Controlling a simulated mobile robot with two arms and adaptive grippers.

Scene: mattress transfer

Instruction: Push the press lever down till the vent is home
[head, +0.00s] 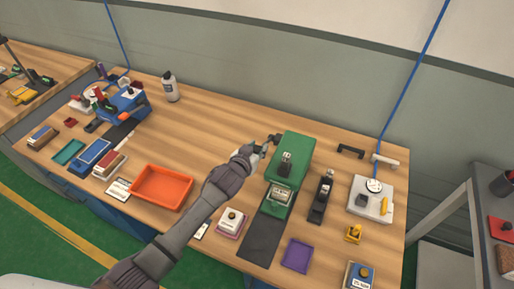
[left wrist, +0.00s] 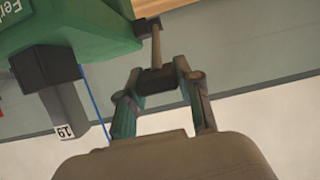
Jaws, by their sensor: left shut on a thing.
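The green press (head: 295,145) stands on the right half of the bench. Its black ram (head: 285,163) points at a pale part in the green holder (head: 279,195) below, perhaps the vent; how far in it sits cannot be told. The press lever comes out of the press's left side. My left gripper (head: 262,146) is beside the press at that lever. In the left wrist view, its fingers (left wrist: 158,85) are shut around the lever's dark grip (left wrist: 155,79), with the rod (left wrist: 156,45) running to a black hub. My right gripper is out of view.
An orange tray (head: 162,187) lies left of my arm. A white-and-pink block (head: 231,221), a purple tray (head: 297,255), a black stapler-like tool (head: 322,196) and a grey dial gauge base (head: 371,202) surround the press. The bench behind the arm is clear.

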